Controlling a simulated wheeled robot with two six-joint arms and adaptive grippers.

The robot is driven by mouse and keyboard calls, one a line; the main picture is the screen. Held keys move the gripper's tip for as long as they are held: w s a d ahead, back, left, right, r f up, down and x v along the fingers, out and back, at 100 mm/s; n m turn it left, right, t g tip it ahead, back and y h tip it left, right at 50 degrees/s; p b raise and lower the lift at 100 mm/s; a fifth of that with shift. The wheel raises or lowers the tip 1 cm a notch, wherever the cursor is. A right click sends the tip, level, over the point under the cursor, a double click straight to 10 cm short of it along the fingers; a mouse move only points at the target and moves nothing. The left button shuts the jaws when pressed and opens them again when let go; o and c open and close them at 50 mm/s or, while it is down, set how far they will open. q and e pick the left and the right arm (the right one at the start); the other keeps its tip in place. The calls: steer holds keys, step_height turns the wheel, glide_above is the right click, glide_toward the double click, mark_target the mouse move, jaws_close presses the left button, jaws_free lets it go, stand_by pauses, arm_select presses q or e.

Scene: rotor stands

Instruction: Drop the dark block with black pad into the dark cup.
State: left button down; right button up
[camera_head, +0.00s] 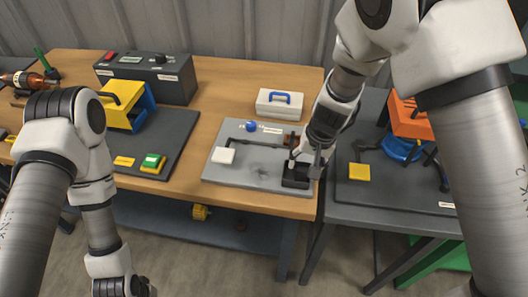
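My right gripper (305,163) points down over the right end of a grey tray (235,178) on the wooden table. Its fingertips are at a small black box-like thing (296,182), which may be the dark cup. The fingers partly cover it. I cannot make out whether a dark block with a black pad is between the fingers. A small brown piece (291,139) shows just behind the fingers. My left gripper (122,288) hangs low at the bottom edge, in front of the table, mostly cut off.
The tray also bears a white block (223,155) and a blue ball (251,127). A white case with a blue handle (279,104) stands behind it. A yellow block (359,172) and an orange box (409,118) are on the grey table at right.

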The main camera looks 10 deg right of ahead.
steer(key=shift+r, duration=0.1)
step_height(320, 180, up, 12)
steer(key=s+d, duration=0.1)
steer(key=shift+s+d, duration=0.15)
steer(key=shift+s, duration=0.1)
steer(key=s+d+f+g, duration=0.1)
steer(key=s+f+g, duration=0.2)
steer(key=s+f, duration=0.45)
steer(key=s+d+f+g, duration=0.2)
steer(key=s+f, duration=0.3)
steer(key=f, duration=0.6)
steer(key=s+d+f+n+g+h, duration=0.1)
steer(key=s+d+f, duration=0.2)
steer(key=s+f, duration=0.45)
steer(key=s+d+f, duration=0.3)
steer(key=s+f, duration=0.1)
steer(key=s, duration=0.6)
steer(key=w+t, duration=0.1)
steer(key=w+n+t, duration=0.1)
steer(key=w+t, duration=0.1)
steer(key=w+f+t, duration=0.1)
steer(key=shift+w+a+n, duration=0.3)
steer(key=shift+a+n, duration=0.1)
